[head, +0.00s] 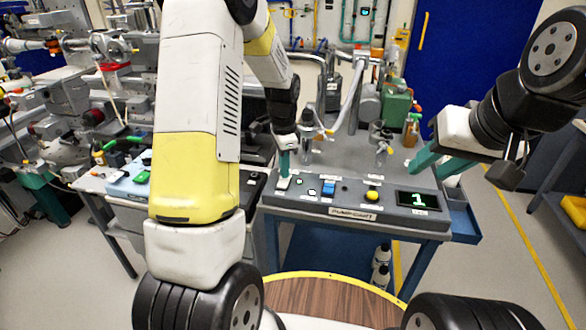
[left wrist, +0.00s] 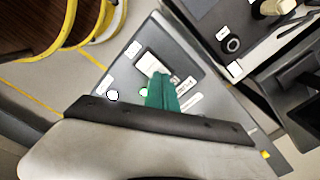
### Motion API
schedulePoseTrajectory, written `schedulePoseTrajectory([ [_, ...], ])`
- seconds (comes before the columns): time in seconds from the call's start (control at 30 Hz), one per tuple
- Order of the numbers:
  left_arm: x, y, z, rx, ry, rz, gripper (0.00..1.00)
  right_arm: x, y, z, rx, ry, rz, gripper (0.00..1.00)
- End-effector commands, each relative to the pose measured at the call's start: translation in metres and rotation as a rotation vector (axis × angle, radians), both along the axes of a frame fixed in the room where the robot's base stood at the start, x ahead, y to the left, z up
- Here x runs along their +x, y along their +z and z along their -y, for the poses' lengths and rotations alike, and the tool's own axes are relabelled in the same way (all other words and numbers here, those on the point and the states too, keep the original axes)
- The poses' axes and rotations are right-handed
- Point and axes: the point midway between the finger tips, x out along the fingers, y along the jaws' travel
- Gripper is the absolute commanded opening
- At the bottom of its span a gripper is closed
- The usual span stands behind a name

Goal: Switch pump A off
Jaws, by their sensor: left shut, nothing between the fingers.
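The pump cart's sloped grey control panel (head: 345,211) is in the middle of the head view. My left gripper (head: 284,175) is shut and empty, pointing down at the panel's left end. Its teal fingertips (left wrist: 160,78) are at a white rocker switch (left wrist: 148,63), which also shows in the head view (head: 282,184); contact cannot be told. A lit green lamp (left wrist: 144,92) and a white lamp (left wrist: 112,95) are beside it. Small labels are unreadable, so I cannot tell which control is pump A's. My right gripper (head: 428,172) is open and empty, above the panel's right end.
Another bench with equipment is at the left. Floor is clear at the right.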

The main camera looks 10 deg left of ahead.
Motion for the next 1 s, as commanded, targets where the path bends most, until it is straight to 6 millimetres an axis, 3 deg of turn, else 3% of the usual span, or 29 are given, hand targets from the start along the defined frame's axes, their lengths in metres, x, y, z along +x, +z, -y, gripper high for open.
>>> schedulePoseTrajectory([
  [0.6,0.0,-0.008,0.0,0.0,0.0,0.0,0.0,0.0,0.0,0.0,0.0,0.0,0.0,0.36],
  [1.0,0.001,0.021,0.0,0.0,0.0,0.002,0.0,0.0,0.0,0.0,0.0,0.0,0.0,0.36],
])
